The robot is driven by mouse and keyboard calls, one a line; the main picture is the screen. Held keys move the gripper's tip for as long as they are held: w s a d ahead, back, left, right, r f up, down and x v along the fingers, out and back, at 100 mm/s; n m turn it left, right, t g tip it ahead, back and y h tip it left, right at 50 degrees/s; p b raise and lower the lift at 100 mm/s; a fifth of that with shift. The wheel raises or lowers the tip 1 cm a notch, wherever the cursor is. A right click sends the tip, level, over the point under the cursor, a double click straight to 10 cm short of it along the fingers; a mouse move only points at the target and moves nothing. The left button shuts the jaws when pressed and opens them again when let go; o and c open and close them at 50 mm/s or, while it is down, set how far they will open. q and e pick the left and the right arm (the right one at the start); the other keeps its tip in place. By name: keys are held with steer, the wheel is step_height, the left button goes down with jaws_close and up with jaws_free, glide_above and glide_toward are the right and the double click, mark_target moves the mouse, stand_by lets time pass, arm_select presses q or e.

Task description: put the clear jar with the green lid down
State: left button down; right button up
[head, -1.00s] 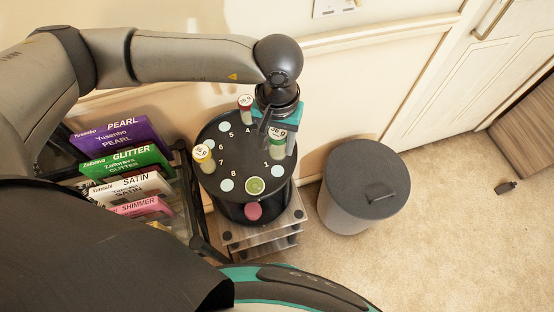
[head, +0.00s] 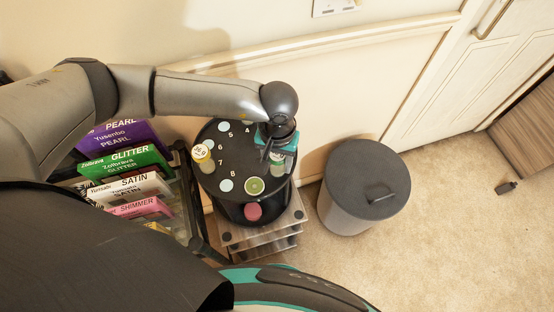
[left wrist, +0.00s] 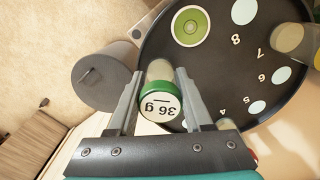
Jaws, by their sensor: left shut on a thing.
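The clear jar (head: 277,168) with the green lid is upright at the right side of the black round turntable (head: 232,169). My left gripper (head: 276,154) is shut on it. In the left wrist view the lid (left wrist: 158,102) reads "36 g" and sits between the two fingers (left wrist: 159,76). The jar's base is at or just above the turntable top; I cannot tell whether it touches. The number 1 spot is hidden by the jar and gripper. My right gripper is not in view.
A grey lidded bin (head: 365,190) stands to the right. Labelled boxes (head: 125,160) stand at the left. The wall is close behind.

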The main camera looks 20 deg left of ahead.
arm_select(q)
steer(key=shift+c, duration=1.6)
jaws_free()
steer(key=shift+f, duration=0.1)
step_height(320, 180, up, 12)
steer(key=shift+r, duration=0.2)
